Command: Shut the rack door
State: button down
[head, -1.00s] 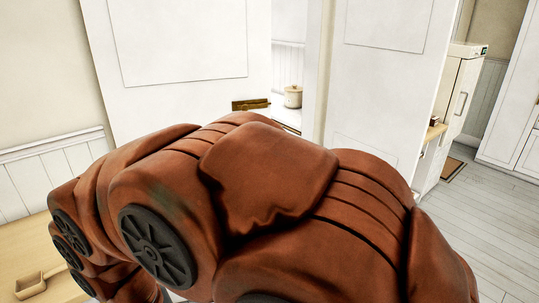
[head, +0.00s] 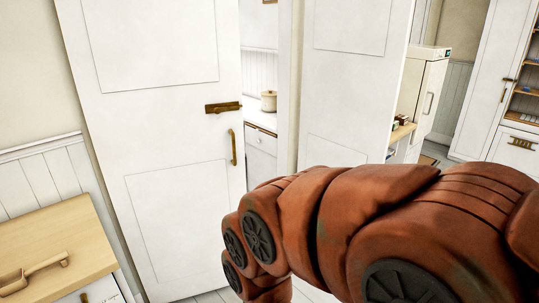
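A tall white panelled door (head: 152,125) stands left of centre, with a brass latch (head: 223,107) and a vertical brass handle (head: 233,147). A gap shows between its right edge and another white panel (head: 346,80). At the far right a tall white cabinet with a door (head: 490,85) stands beside wooden shelves (head: 524,105), cut off by the frame. I cannot tell for sure which of these is the rack door. My reddish-brown arm crosses the lower right. My gripper is out of view.
A wooden-topped counter (head: 52,245) with a wooden scoop (head: 32,274) stands at the lower left. A lidded pot (head: 268,101) sits on a counter through the gap. A white fridge (head: 424,90) stands beyond the right panel.

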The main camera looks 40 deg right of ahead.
aim_at(148, 75)
jog(key=z, duration=0.15)
jog(key=i, duration=1.3)
jog(key=u, duration=0.4)
